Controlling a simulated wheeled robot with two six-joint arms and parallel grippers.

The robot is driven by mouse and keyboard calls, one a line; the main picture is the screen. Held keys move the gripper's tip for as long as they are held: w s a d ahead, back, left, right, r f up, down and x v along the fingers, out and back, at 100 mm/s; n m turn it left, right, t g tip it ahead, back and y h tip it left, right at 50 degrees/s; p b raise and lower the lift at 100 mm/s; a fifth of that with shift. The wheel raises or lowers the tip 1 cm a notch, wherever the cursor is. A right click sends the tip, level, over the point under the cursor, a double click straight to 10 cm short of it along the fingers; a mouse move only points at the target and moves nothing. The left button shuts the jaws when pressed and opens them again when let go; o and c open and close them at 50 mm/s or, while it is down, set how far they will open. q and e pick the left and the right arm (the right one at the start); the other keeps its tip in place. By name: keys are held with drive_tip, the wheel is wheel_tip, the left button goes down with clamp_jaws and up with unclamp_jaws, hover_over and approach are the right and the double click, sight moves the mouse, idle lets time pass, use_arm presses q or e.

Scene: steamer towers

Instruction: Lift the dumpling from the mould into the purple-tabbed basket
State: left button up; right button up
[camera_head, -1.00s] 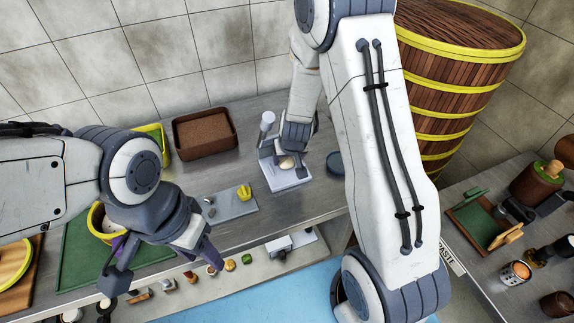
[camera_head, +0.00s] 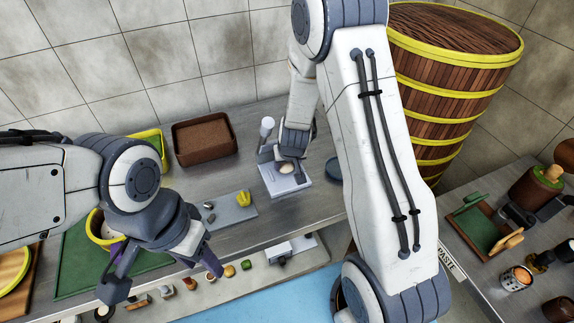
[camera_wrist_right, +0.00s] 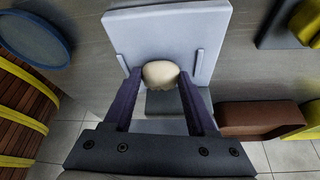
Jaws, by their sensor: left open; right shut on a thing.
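The pale, rounded dumpling (camera_wrist_right: 160,74) sits between the two fingertips of my right gripper (camera_wrist_right: 160,82) in the right wrist view. The gripper is shut on it. In the head view the dumpling (camera_head: 286,169) shows small at the light grey mould (camera_head: 290,187), with my right gripper over it. I cannot tell whether it is clear of the mould (camera_wrist_right: 165,35). A yellow-rimmed basket (camera_head: 93,228) stands at the left on a green mat, partly hidden by my left gripper (camera_head: 165,270), which is open above the mat's front.
A brown tray (camera_head: 203,140) stands at the back of the counter. A grey board (camera_head: 228,211) with a yellow piece lies between mould and mat. A round blue-grey disc (camera_head: 334,168) lies right of the mould. Several small items line the lower front shelf (camera_head: 215,284).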

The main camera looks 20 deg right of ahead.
sight(288, 165)
wheel_tip(288, 165, up, 4)
drive_tip(key=shift+s+d+p, duration=0.1)
drive_tip(key=shift+p, duration=0.95)
drive_tip(key=s+d+r+b, duration=0.3)
drive_tip(key=s+d+r, duration=0.2)
drive_tip(key=s, duration=0.5)
drive_tip(key=shift+r+b, duration=0.4)
drive_tip(key=shift+r, duration=0.25)
drive_tip(key=shift+s+d, duration=0.1)
